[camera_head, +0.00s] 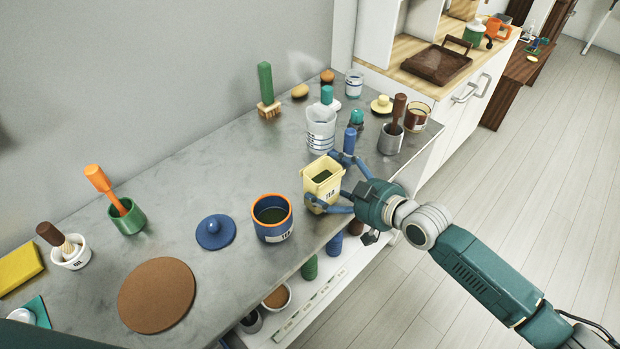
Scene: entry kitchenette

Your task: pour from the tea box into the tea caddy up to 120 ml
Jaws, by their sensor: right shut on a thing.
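The tea box (310,193) is a pale yellow open container with a label on its front and dark green contents. My right gripper (337,182), with blue fingers, is shut on it from the right. The box looks upright; I cannot tell whether its base touches the counter. The tea caddy (269,232) is a blue open pot with an orange rim and a white label, just left of the box. Dark green shows inside it; the level against any mark cannot be read. A blue knobbed lid (215,232) lies left of the caddy. My left gripper is not in view.
The grey counter (185,190) is bare behind the caddy. A round brown mat (157,294) lies front left. A green pot (128,217) stands left. The counter's front edge is close to the caddy.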

